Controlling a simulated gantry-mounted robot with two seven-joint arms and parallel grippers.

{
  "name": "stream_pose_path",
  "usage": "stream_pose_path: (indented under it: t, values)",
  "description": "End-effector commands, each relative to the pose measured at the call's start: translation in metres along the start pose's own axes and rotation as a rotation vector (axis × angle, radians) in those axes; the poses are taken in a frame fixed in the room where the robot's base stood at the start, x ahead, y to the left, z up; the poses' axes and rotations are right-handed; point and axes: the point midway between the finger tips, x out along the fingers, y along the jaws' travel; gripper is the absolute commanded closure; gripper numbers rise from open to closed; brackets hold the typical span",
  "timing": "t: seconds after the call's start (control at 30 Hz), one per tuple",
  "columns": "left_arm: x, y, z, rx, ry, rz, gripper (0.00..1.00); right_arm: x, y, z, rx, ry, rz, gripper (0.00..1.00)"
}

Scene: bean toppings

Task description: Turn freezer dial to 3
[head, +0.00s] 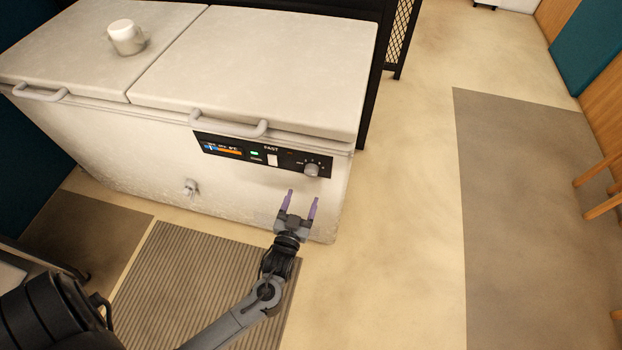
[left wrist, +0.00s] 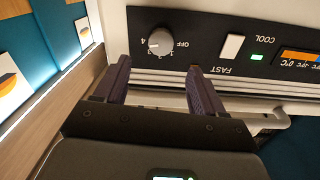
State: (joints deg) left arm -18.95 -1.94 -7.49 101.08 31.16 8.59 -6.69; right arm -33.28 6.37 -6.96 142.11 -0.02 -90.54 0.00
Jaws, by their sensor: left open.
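The freezer dial (head: 312,170) is a small grey knob at the right end of the black control panel (head: 225,149) on the front of a white chest freezer (head: 110,150). In the left wrist view the dial (left wrist: 159,41) appears upside down, with OFF and numbers around it. I cannot tell for sure which number it points at. My left gripper (head: 302,197) is open and empty, just below and in front of the dial, not touching it. In the left wrist view the two purple fingers of my left gripper (left wrist: 160,72) are spread below the dial in the picture. My right gripper is not in view.
A white switch (left wrist: 232,46) marked FAST and a green light (left wrist: 257,57) sit beside the dial. A lid handle (head: 230,128) sticks out above the panel. A white mug (head: 127,38) stands on the freezer lid. The floor (head: 400,220) to the right is clear.

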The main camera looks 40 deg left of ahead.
Motion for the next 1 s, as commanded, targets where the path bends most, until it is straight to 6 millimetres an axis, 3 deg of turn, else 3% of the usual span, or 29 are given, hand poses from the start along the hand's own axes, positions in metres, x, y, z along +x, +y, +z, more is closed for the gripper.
stream_pose_path:
  t: [0.5,0.7,1.0]
  values:
    - [0.078,0.0,0.001,0.001,0.002,0.0,0.3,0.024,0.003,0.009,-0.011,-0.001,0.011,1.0]
    - [0.093,-0.001,0.0,0.001,0.001,-0.001,0.3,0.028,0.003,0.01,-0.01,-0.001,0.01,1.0]
    - [0.097,-0.001,-0.001,0.001,0.0,-0.001,0.3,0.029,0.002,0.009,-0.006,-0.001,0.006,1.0]
